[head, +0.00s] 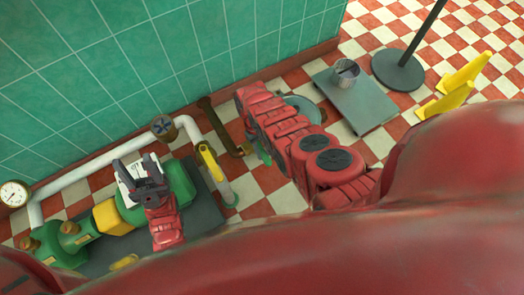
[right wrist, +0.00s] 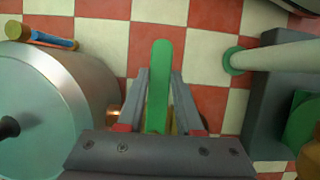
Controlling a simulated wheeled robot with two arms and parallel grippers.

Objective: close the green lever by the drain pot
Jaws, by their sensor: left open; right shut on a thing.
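The green lever (right wrist: 158,85) stands between the two fingers of my right gripper (right wrist: 158,78) in the right wrist view, and the gripper is shut on it. In the head view only a bit of green (head: 263,152) shows beside my right arm, which hides most of the lever and the gripper. A silver pot (right wrist: 62,105), seemingly the drain pot, stands left of the fingers in the right wrist view. In the head view my arm partly covers it. My left gripper (head: 148,180) is open and empty, above the green machine (head: 178,183).
A white pipe (head: 95,163) with a yellow handle (head: 210,160) runs along the green tiled wall. A pressure gauge (head: 14,193) is at far left. A metal bucket (head: 346,74) stands on a grey platform (head: 368,108). A yellow floor sign (head: 455,90) stands at right. Checkered floor is clear between.

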